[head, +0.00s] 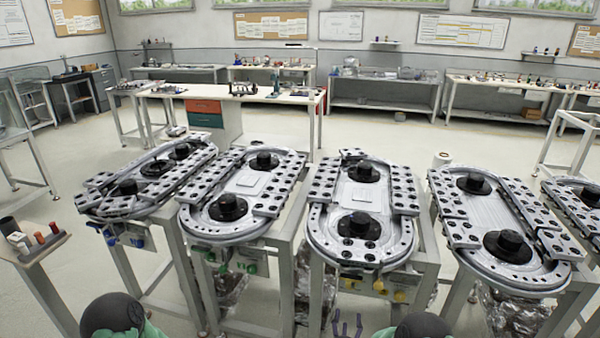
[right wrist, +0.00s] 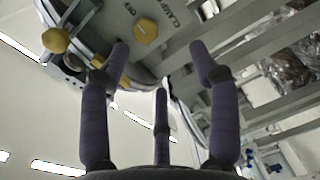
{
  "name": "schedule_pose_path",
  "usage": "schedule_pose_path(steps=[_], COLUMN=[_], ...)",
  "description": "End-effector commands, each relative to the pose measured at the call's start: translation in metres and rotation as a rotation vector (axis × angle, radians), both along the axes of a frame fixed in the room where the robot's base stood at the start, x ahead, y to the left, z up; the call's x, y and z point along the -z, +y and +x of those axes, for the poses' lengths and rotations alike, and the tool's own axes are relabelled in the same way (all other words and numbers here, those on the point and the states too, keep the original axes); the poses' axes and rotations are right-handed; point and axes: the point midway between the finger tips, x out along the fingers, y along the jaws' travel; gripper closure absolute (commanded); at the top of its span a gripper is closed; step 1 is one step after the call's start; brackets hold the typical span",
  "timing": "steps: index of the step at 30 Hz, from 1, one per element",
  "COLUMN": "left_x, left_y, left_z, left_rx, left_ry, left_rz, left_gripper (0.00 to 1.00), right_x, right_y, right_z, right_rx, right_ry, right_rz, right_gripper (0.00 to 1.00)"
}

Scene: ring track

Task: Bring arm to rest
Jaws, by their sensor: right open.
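My right gripper (head: 348,321) shows at the bottom edge of the head view, in front of the third ring track (head: 318,244). In the right wrist view its purple fingers (right wrist: 159,62) are spread apart with nothing between them. Beyond them is the underside and front panel of a track with yellow knobs (right wrist: 146,30) and lettering that reads like "CLAMP". The fingers look apart from the knobs. My left gripper is not in view.
More ring tracks stand on metal frames, with the second (head: 187,210) and fourth (head: 480,258) on either side of the third. A small stand (head: 30,256) holds coloured cylinders at the left. A long bench (head: 300,92) stands behind, with clear floor between.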

Motion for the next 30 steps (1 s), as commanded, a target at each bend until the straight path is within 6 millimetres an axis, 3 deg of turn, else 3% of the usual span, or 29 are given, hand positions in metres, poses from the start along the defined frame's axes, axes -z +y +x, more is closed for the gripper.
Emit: schedule_pose_path(steps=[5, 8, 15, 19, 24, 27, 30], left_x=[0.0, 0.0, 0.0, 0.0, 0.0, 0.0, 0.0], left_y=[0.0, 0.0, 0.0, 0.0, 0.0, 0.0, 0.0], left_z=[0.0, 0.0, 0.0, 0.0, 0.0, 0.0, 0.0], left_rx=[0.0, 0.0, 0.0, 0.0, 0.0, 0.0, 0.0], left_ry=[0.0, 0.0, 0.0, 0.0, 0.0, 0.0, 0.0], left_rz=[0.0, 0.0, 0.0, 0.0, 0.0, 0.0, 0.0], left_gripper=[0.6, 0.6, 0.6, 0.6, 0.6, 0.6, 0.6], right_x=[0.049, 0.078, 0.132, 0.149, 0.154, 0.152, 0.149], right_y=[0.011, 0.02, 0.042, 0.055, 0.067, 0.071, 0.073], right_z=[-0.017, -0.038, -0.116, -0.172, -0.246, -0.278, -0.299], right_rx=[-0.035, -0.014, 0.186, 0.383, 0.691, 0.846, 0.948], right_ry=[0.176, 0.305, 0.627, 0.801, 0.985, 1.052, 1.09], right_rz=[0.344, 0.575, 1.083, 1.311, 1.517, 1.579, 1.61], right_gripper=[0.38, 0.38, 0.38, 0.38, 0.38, 0.38, 0.38])
